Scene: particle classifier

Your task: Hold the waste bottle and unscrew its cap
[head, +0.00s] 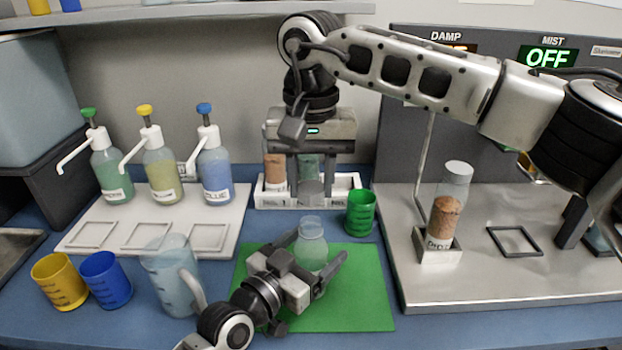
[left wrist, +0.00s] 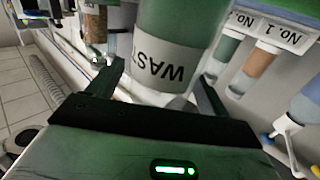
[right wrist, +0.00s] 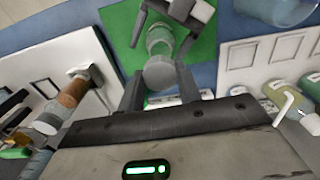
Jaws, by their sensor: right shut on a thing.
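The waste bottle (head: 312,250) is clear and stands upright on the green mat (head: 365,290). Its label shows in the left wrist view (left wrist: 165,68). My left gripper (head: 318,262) is open, with one finger on each side of the bottle and a small gap visible. My right gripper (head: 311,190) points down above the bottle and is shut on a grey round cap (head: 311,188). The cap shows between its fingers in the right wrist view (right wrist: 160,74). The cap is apart from the bottle's neck, which shows below it.
A white rack (head: 348,184) with bottles stands behind the right gripper. A green cup (head: 360,212) is close by on the right. A clear jug (head: 170,280) stands left of the left arm. Pump bottles stand at the left. A metal platform (head: 480,285) is at the right.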

